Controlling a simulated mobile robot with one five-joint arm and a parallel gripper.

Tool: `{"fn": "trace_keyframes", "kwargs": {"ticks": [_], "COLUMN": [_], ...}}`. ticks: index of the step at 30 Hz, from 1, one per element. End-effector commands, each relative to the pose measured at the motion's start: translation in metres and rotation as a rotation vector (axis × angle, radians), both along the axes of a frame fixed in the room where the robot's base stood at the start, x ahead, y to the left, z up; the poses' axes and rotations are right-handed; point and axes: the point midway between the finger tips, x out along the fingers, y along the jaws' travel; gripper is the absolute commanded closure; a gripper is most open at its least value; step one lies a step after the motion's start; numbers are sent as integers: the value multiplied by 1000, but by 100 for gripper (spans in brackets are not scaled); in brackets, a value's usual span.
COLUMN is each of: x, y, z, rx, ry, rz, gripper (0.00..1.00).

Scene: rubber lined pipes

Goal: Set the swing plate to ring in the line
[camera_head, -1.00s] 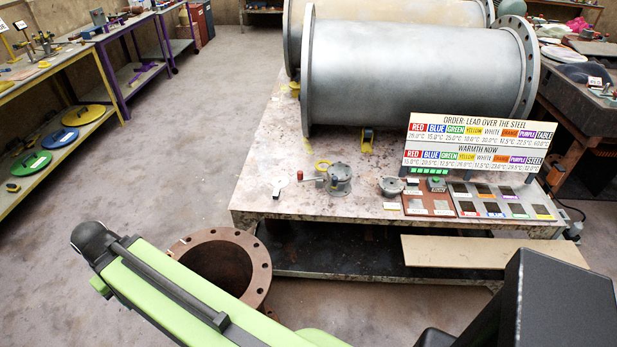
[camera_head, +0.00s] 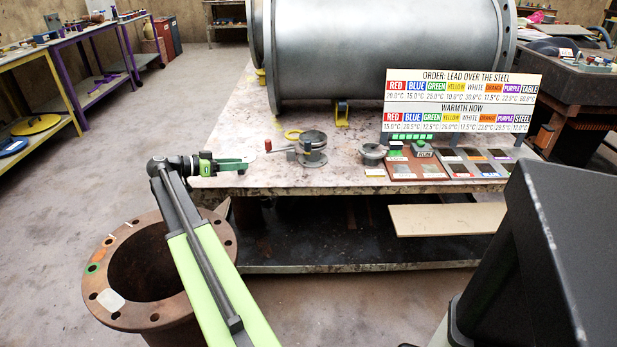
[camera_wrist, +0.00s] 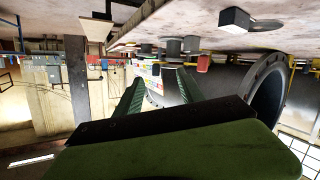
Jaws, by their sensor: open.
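A small grey flanged fitting (camera_head: 312,146) stands on the table's front part, with a red-ended handle (camera_head: 268,146) sticking out to its left. I take this to be the swing plate's place in the line; which half of the plate sits inside cannot be made out. My gripper (camera_head: 246,164) is open and empty at the table's front edge, left of the handle and apart from it. In the wrist view, which is upside down, the open fingers (camera_wrist: 160,85) point toward the fittings, and the red handle end (camera_wrist: 203,63) shows to the right of them.
A second, smaller grey fitting (camera_head: 372,153) stands to the right. Beyond it are coloured sample tiles (camera_head: 465,163) and an order board (camera_head: 460,100). A large grey pipe (camera_head: 385,50) lies behind. A rusty flanged pipe (camera_head: 100,270) stands on the floor beneath my arm.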

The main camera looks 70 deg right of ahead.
Motion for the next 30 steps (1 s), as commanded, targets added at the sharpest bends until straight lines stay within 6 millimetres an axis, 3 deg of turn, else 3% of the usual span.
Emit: {"fn": "trace_keyframes", "kwargs": {"ticks": [1, 5, 10, 17, 30], "x": [-13, -42, -53, -71, -152], "y": [-30, -67, -77, -90, -162], "z": [-18, -4, 8, 9, 8], "rx": [-104, -305, -380, -376, -374], "ry": [-7, -18, -20, -20, -20], "rz": [-60, -145, -168, -169, -170], "gripper": [54, 54, 54, 54, 54]}}
